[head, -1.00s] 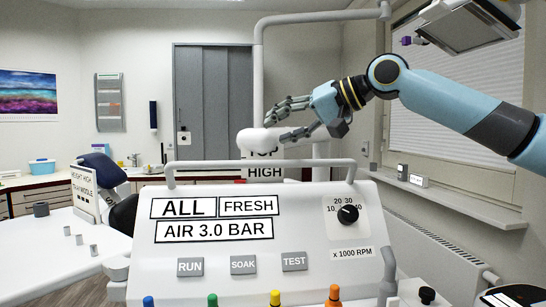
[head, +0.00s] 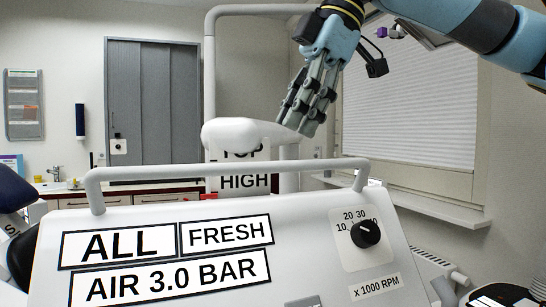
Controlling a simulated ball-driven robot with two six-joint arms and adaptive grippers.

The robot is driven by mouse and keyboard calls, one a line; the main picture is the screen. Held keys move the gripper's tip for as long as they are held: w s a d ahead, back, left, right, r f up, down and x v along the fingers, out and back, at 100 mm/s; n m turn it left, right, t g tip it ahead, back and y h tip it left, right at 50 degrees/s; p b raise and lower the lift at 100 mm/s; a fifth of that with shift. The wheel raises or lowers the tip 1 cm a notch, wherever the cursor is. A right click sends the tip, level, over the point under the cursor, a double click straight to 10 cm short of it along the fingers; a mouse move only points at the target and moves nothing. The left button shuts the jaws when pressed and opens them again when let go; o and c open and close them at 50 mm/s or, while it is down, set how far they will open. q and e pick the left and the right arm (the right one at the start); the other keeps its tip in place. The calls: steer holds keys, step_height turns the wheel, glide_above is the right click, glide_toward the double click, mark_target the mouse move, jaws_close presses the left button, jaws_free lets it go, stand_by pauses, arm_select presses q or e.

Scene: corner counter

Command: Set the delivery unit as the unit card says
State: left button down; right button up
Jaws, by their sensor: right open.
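The delivery unit (head: 310,275) fills the lower part of the head view, with a bar handle along its top edge. Its labels read ALL, FRESH and AIR 3.0 BAR (head: 170,277). A black knob (head: 366,234) on a white dial marked in x 1000 RPM sits at its right; its white pointer line is small. A sign behind the handle reads TOP HIGH (head: 243,182), its upper line partly covered by a white rounded arm end. My right gripper (head: 302,118) is open and empty, pointing down above the unit, apart from the knob. I do not see a unit card or my left gripper.
The white rounded arm end (head: 240,134) and its pole (head: 210,90) stand behind the unit, close to my right gripper's fingers. A window with a blind (head: 410,115) and a sill is at the right. A grey door (head: 150,110) is at the back.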

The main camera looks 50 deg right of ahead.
mark_target(276, 162)
steer(key=p+x, duration=0.1)
steer(key=x, duration=0.5)
steer(key=shift+w+f, duration=0.1)
steer(key=shift+w, duration=0.05)
steer(key=shift+f, duration=0.1)
steer(key=shift+c, duration=0.6)
steer(key=c, duration=0.7)
arm_select(q)
steer(key=shift+w+r, duration=0.75)
steer(key=shift+w, duration=0.35)
arm_select(e)
jaws_close()
arm_select(q)
steer(key=shift+w, duration=0.1)
